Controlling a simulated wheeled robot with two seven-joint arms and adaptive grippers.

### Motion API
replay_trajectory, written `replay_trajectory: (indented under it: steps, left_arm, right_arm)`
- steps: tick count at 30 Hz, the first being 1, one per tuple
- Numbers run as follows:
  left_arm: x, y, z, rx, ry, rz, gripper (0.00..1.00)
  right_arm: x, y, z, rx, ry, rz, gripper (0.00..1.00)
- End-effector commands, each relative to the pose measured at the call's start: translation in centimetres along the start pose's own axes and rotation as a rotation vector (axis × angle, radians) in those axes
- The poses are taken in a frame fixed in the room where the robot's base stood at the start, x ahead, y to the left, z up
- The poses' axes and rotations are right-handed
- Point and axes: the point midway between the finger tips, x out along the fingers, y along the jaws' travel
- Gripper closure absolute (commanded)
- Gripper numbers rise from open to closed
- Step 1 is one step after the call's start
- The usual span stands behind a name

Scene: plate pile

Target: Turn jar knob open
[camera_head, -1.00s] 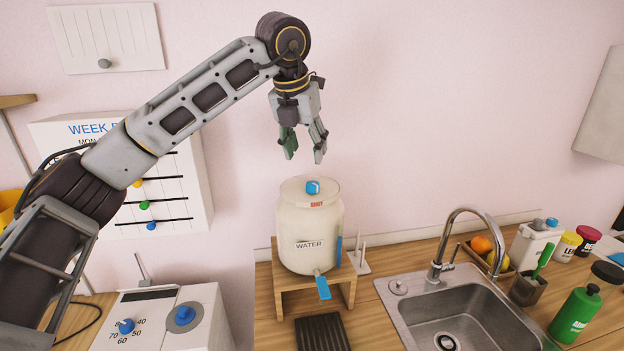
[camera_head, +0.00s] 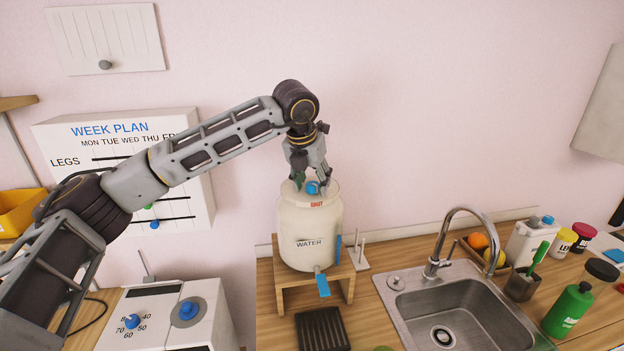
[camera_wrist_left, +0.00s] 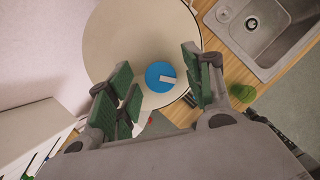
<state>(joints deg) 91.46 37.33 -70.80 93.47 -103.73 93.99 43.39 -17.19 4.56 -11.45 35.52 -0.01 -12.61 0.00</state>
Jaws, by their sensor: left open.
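The cream jar (camera_head: 308,238), labelled WATER, stands on a small wooden stand. Its blue knob (camera_head: 312,188) sits on top of the lid, with a red word, apparently SHUT, just below it on the front. In the left wrist view the knob (camera_wrist_left: 160,76) is a round blue disc with a white mark pointing right. My left gripper (camera_head: 311,188) is over the lid with its fingers down around the knob. In the left wrist view its green-padded fingers (camera_wrist_left: 168,92) are apart, one on each side of the knob, with gaps showing. My right gripper is not in view.
The wooden stand (camera_head: 279,285) carries the jar. A blue tap lever (camera_head: 322,285) sticks out low on the jar's front. A dark drip tray (camera_head: 322,330) lies in front. A sink with a faucet (camera_head: 460,212) is to the right; a white appliance with blue dials (camera_head: 187,309) is at left.

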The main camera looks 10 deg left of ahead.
Motion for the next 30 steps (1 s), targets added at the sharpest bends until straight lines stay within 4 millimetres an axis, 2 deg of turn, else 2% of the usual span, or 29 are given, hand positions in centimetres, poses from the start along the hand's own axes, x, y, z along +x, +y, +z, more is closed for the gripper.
replay_trajectory:
  steps: [8, 19, 30]
  left_arm:
    - [0.11, 0.01, -0.01, 0.0, 0.0, 0.0, 0.49]
    - [0.07, 0.02, 0.0, 0.0, 0.0, 0.0, 0.94]
    - [0.11, -0.02, -0.01, -0.024, -0.001, 0.011, 0.94]
  right_arm:
    - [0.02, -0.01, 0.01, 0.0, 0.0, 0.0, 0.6]
    - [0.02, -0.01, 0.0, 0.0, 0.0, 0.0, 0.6]
    - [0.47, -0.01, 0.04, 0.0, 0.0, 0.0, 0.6]
